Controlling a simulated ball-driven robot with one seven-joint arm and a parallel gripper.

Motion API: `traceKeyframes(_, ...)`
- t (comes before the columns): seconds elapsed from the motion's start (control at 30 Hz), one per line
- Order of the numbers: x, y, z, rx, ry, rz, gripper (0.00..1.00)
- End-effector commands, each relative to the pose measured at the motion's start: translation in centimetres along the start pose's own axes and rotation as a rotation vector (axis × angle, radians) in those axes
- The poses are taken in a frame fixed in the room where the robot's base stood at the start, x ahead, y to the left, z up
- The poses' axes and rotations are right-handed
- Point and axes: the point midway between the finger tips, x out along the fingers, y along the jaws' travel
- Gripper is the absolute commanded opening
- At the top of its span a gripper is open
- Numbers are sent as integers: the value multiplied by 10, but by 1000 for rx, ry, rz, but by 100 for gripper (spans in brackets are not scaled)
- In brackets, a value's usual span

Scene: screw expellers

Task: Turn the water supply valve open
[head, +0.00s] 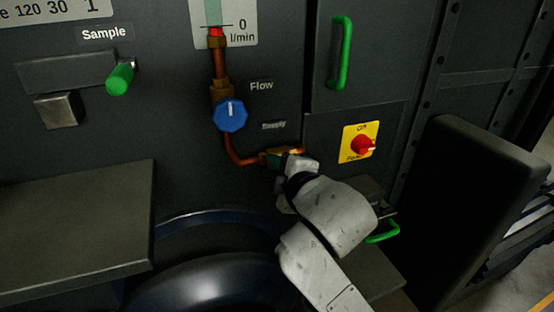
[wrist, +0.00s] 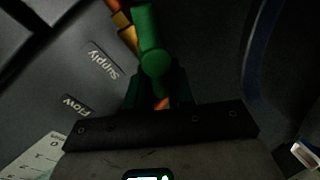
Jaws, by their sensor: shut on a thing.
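The water supply valve (head: 270,156) is a small brass fitting on a copper pipe, below the "Supply" label. Its green lever handle (wrist: 150,42) shows clearly in the wrist view, pointing away from my gripper near the brass body (wrist: 125,30). My gripper (wrist: 155,88) is shut on the handle, with a dark finger on each side of its rounded end. In the head view my gripper (head: 283,162) is at the valve, and my wrist hides most of the handle. The lever's exact angle to the pipe is hard to tell.
A blue flow knob (head: 230,115) sits above left on the same pipe. A red switch on a yellow plate (head: 360,143) is to the right. A green door handle (head: 342,53), a sample lever (head: 120,78) and a grey shelf (head: 75,230) are also around.

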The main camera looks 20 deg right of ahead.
Motion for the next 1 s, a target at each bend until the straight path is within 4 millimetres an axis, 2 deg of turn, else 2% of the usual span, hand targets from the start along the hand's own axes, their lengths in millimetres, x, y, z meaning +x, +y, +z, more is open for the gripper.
traceKeyframes(0.2,1,-7,0,-164,-45,-8,0)
traceKeyframes(0.5,3,-11,1,-315,-85,-7,0)
traceKeyframes(1.0,3,-14,2,-372,-100,-7,0)
